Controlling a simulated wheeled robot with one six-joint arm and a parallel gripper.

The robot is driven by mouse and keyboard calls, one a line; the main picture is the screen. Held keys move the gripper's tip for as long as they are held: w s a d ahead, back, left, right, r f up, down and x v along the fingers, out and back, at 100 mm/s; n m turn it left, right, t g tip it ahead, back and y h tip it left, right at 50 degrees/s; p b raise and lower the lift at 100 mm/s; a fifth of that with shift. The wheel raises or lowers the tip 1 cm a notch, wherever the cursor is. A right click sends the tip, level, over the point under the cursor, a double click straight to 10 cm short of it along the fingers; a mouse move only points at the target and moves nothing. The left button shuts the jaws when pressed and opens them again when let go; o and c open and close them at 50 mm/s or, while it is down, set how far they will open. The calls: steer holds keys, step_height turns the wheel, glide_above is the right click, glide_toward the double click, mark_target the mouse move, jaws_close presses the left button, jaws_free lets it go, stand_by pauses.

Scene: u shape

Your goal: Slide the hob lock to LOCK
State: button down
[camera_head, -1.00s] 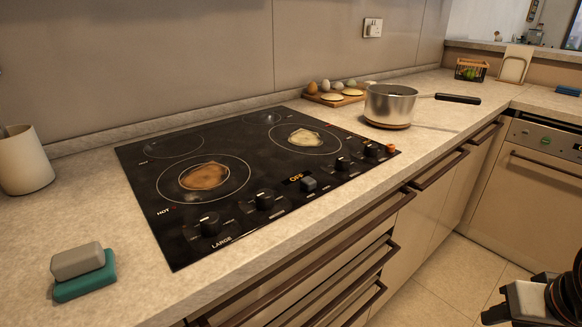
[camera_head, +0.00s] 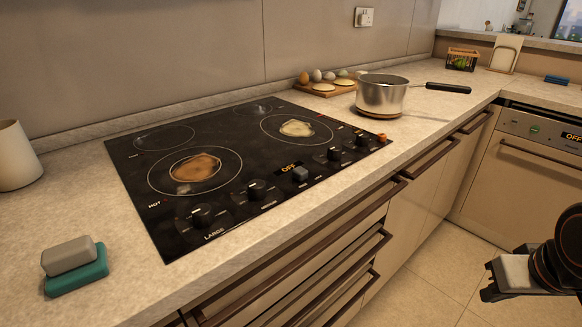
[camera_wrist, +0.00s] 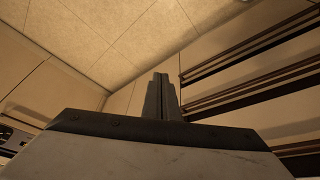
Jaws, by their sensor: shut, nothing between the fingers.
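The black glass hob (camera_head: 225,150) is set in the counter in the head view. A row of black knobs runs along its front edge, among them one near the word LARGE (camera_head: 203,216). A small grey block (camera_head: 300,174) sits in this row beside a lit orange OFF display (camera_head: 289,168). I cannot tell for sure which part is the lock slider, and no LOCK marking is readable. My gripper (camera_wrist: 161,82) is shut and empty in the wrist view, facing floor and cabinet fronts. My arm shows at the lower right of the head view, well away from the hob.
Food lies on two hob rings. A saucepan (camera_head: 382,97) stands right of the hob, its handle pointing right. A grey and teal sponge (camera_head: 75,268) and a white cup (camera_head: 17,158) are at the left. Drawer handles (camera_head: 340,270) project below the counter. The floor (camera_head: 420,285) is clear.

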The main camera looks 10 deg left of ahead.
steer(key=w+a+r+n+g, duration=0.1)
steer(key=w+a+r+n, duration=0.5)
steer(key=a+r+n, duration=0.3)
step_height(320, 180, up, 13)
steer(key=n+h, duration=0.2)
steer(key=n, duration=1.1)
glide_above(300, 174)
steer(key=d, duration=0.8)
steer(key=shift+w+a+g, duration=0.1)
steer(key=shift+w+g, duration=0.25)
steer(key=shift+g, duration=0.05)
steer(key=s+a+r+n, duration=0.2)
steer(key=a, duration=0.4)
steer(key=s+a+r+n, duration=0.2)
steer(key=s+a+n, duration=0.1)
steer(key=a, duration=0.3)
steer(key=shift+a+n+t+h, duration=0.25)
steer(key=shift+n+t+h, duration=0.05)
steer(key=shift+t, duration=0.1)
steer(key=x, duration=1)
steer(key=shift+s, duration=0.1)
